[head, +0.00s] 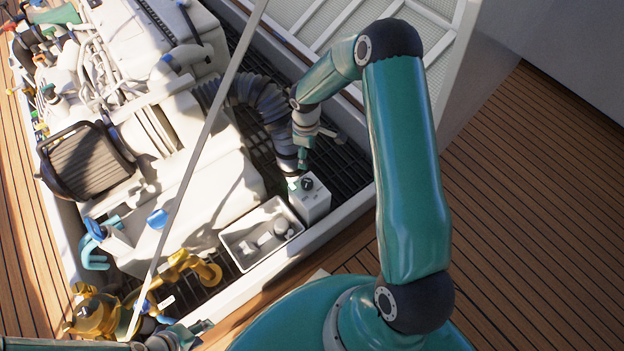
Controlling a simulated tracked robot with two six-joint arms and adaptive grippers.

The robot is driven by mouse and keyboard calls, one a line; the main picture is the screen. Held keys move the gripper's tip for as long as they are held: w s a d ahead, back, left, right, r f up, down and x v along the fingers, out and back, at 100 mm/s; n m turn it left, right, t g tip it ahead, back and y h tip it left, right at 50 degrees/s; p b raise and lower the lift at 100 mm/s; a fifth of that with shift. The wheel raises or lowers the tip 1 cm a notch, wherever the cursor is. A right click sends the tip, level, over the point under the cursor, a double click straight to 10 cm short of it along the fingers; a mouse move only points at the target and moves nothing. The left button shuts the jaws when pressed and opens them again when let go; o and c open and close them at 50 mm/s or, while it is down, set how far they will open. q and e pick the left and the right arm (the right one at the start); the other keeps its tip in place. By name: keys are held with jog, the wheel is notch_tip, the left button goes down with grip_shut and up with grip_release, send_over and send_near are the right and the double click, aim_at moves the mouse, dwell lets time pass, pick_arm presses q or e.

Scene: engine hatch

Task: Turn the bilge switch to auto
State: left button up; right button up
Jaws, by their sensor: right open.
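The bilge switch is a small white box (313,206) with a round black knob (307,184) on its top, at the right edge of the engine bay. Which position the knob points to is too small to tell. My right gripper (301,163) is just above and behind the box, pointing down at the end of the teal arm. It is open, small in view, and I cannot tell whether it touches the knob. My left gripper (203,327) is low at the picture's bottom edge, away from the switch; its jaws are too small to read.
A light tray (246,258) with a pale object in it stands just left of the switch. A ribbed grey hose (265,105) runs behind. A grey rod (196,150) crosses the bay diagonally. Yellow fittings (95,316) lie at lower left. The wooden deck (530,200) at right is clear.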

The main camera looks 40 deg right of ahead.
aim_at(307, 183)
notch_tip(307, 183, down, 16)
jog(key=b, duration=0.3)
jog(key=shift+a+f+b, duration=0.1)
jog(key=shift+f+b, duration=0.05)
jog(key=shift+b, duration=0.2)
